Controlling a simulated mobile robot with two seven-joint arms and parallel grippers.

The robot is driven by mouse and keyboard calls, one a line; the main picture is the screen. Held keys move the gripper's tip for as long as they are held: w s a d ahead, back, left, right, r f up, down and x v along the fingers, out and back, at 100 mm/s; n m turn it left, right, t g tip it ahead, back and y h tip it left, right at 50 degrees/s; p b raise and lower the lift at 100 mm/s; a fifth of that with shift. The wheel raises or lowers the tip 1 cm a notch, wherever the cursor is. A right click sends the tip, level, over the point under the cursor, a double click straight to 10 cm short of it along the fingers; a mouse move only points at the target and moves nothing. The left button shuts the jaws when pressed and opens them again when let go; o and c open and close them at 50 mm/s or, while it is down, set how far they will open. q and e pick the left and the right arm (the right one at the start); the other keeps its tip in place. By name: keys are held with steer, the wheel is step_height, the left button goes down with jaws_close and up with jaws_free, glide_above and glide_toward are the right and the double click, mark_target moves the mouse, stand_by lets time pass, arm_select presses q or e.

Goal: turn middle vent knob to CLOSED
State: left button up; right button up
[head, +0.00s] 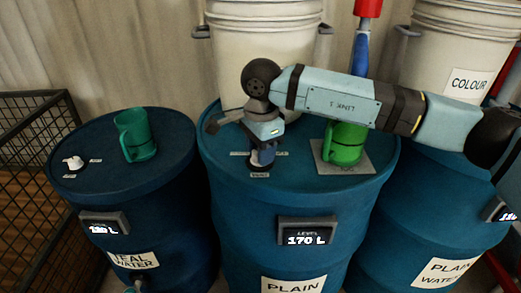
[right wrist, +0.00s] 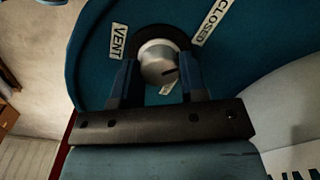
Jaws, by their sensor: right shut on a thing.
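The middle blue drum (head: 235,205) carries the vent knob, which my right gripper (head: 262,158) covers in the head view. In the right wrist view the silver-grey knob (right wrist: 158,66) sits between the two fingers of my right gripper (right wrist: 160,82), which is shut on it. A short dark mark shows on the lower right of the knob's face. A VENT label (right wrist: 119,42) is up left of the knob and a CLOSED label (right wrist: 210,22) is up right. A third label (right wrist: 166,88) is mostly hidden below the knob. My left gripper is not in view.
A green mug (head: 347,145) stands on a grey pad beside my right gripper, under my arm. The left drum (head: 160,200) holds a darker green mug (head: 135,135) and a white knob (head: 74,163). A white bucket (head: 265,50) stands behind. A wire cage (head: 35,150) is at left.

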steer(key=shift+r, duration=0.1)
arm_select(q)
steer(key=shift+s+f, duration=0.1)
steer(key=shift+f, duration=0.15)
arm_select(e)
steer(key=o, duration=0.9)
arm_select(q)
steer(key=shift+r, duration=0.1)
arm_select(e)
step_height(320, 180, up, 14)
steer(key=shift+s+d+f, duration=0.1)
steer(key=shift+s, duration=0.05)
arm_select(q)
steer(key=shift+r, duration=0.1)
arm_select(e)
steer(key=shift+f, duration=0.1)
